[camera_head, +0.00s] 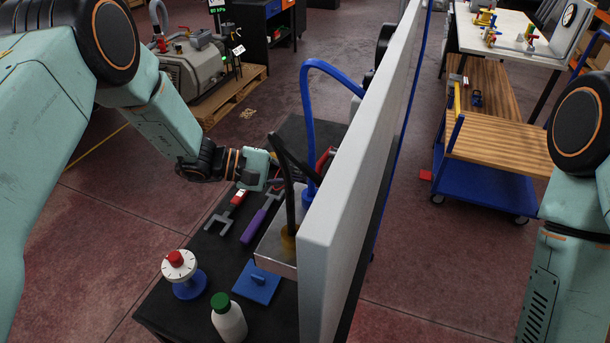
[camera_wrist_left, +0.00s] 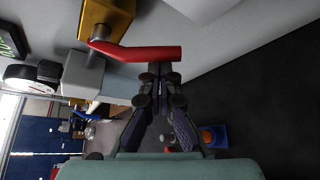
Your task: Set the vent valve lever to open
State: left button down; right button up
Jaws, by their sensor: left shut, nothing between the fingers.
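The red valve lever (camera_wrist_left: 140,53) crosses the upper part of the left wrist view, running roughly sideways from a grey stem below a yellow valve body (camera_wrist_left: 112,16). In the head view a bit of red, likely the lever (camera_head: 325,160), shows beside the panel, partly hidden by a black hose and a blue hose. My left gripper (camera_head: 281,182) is shut and empty beside the panel. In the left wrist view its fingertips (camera_wrist_left: 160,76) are just below the lever's free end; I cannot tell whether they touch it. My right gripper is out of view.
The upright grey panel (camera_head: 345,210) stands on the dark table.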

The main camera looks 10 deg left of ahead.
pick_arm(q)
jog(key=shift+r, duration=0.1)
jog(key=shift+s+a+r, duration=0.1)
jog(key=shift+s+r, duration=0.05)
jog(key=shift+s, duration=0.15)
jog(key=shift+n+g+y, duration=0.3)
jog(key=shift+n, duration=0.1)
